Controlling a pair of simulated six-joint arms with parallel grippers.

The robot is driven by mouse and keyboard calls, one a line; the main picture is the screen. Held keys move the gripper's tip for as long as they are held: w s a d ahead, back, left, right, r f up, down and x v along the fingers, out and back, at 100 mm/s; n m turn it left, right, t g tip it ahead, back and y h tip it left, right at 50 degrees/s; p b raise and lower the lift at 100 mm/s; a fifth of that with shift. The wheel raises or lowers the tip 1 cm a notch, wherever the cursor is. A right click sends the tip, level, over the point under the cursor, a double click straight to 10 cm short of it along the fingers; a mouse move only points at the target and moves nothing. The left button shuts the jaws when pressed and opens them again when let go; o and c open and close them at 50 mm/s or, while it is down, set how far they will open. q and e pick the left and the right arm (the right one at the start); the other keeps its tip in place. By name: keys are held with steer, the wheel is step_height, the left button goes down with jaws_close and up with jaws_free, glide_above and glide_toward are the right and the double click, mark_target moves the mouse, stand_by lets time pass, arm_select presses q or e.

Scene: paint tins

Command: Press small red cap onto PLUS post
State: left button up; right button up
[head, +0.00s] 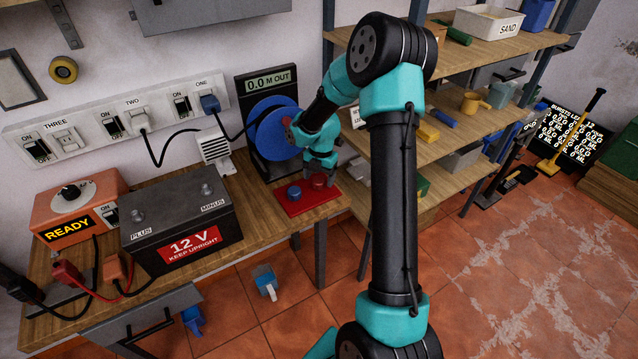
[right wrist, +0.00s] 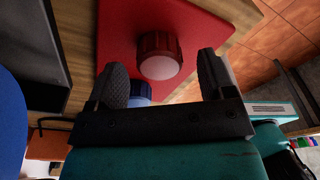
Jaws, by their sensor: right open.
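The small red cap (head: 318,181) stands on the red mat (head: 296,208) at the right end of the bench. My right gripper (head: 321,168) is just above it, pointing down. In the right wrist view the red cap (right wrist: 158,56) shows between the two open fingers (right wrist: 162,80), with visible gaps and no hold. A blue cap (head: 294,192) stands beside it on the mat; it also shows partly hidden in the right wrist view (right wrist: 140,90). The 12 V battery (head: 182,225) stands to the left, with the bare PLUS post (head: 138,216) and MINUS post (head: 207,188) on top. My left gripper is out of view.
An orange charger (head: 78,205) reading READY stands left of the battery, with clamps and cables (head: 66,272) in front. A blue reel (head: 275,125) with a display and a small white heater (head: 216,148) stand behind. Shelves (head: 465,130) rise at the right.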

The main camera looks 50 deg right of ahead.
steer(key=shift+a+f, duration=0.1)
steer(key=shift+f, duration=0.8)
steer(key=c, duration=1)
steer(key=shift+r, duration=0.55)
step_height(320, 180, up, 3)
steer(key=shift+f, duration=0.15)
steer(key=s+a, duration=0.3)
steer(key=a, duration=0.1)
steer(key=s+a, duration=0.4)
steer(key=s+a+r, duration=0.1)
steer(key=s+a, duration=0.2)
steer(key=a, duration=0.1)
steer(key=shift+s+r, duration=0.1)
steer(key=shift+s, duration=0.2)
